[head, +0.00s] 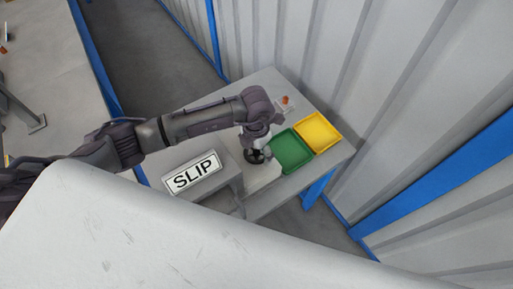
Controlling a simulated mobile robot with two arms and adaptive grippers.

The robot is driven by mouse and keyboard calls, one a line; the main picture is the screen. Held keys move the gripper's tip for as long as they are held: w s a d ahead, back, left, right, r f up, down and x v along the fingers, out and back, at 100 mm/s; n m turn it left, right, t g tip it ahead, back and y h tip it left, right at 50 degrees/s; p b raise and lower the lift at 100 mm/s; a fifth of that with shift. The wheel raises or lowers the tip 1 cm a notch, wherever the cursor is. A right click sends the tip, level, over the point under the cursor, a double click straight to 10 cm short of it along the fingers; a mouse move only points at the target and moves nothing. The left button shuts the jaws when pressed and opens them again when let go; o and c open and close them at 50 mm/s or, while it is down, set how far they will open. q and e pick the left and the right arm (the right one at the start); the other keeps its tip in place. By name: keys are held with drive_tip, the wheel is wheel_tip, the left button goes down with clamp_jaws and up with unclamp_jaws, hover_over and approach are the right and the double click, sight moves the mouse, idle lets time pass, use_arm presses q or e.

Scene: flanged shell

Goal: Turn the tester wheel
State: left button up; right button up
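The arm end hides part of the wheel. My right gripper is not in view.
A green tray (292,152) and a yellow tray (318,132) sit right of the wheel on the grey table (335,155). A small orange item (285,99) lies behind. A corrugated wall (400,80) bounds the right. Another table (50,75) stands at left.

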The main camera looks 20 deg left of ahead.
sight(256, 152)
use_arm(q)
drive_tip(key=shift+o, duration=0.9)
drive_tip(key=shift+w, duration=0.15)
drive_tip(key=shift+r, duration=0.15)
wheel_tip(256, 152, up, 12)
